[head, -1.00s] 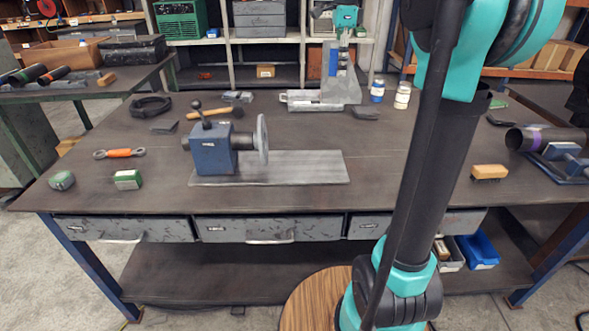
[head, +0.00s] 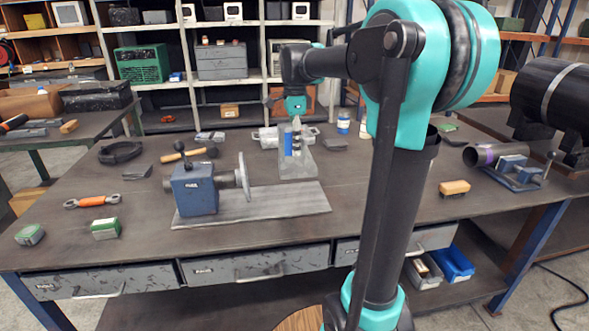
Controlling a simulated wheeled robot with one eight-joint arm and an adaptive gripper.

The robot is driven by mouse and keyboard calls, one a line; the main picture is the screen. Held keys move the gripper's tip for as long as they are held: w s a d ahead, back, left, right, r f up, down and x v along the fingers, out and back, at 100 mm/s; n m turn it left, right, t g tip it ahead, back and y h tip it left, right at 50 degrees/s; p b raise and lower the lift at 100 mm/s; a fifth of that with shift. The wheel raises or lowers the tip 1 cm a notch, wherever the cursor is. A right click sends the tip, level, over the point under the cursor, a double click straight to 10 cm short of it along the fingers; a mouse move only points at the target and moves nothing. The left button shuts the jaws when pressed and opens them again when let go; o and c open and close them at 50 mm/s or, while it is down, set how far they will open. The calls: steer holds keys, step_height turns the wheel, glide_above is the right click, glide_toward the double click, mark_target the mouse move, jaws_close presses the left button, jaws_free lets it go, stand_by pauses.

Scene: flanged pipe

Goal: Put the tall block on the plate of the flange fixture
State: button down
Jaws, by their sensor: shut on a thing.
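The flange fixture is a blue block (head: 195,191) with an upright grey disc (head: 245,177) on its right side. Its flat grey plate (head: 285,203) extends right along the front of the table, and the top I see is bare. The tall block (head: 304,168) is grey and upright with a blue patch, just behind the plate's rear edge in the picture. My gripper (head: 296,141) reaches down from above and is shut on the tall block's upper part. The fingers are small and partly hidden. I cannot tell whether the block's foot touches the table or hangs above it.
A grey vise-like tool (head: 268,137) lies behind the block. A hammer (head: 190,155) and a black ring (head: 120,152) lie behind the fixture. A wooden brush (head: 454,188) and a pipe on a blue stand (head: 513,168) are at the right.

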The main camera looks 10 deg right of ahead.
mark_target(295, 167)
steer(key=shift+f, duration=4.25)
steer(key=shift+f, duration=0.15)
steer(key=c, duration=1)
jaws_free()
step_height(295, 167, up, 12)
steer(key=shift+r, duration=0.15)
steer(key=shift+c, duration=0.5)
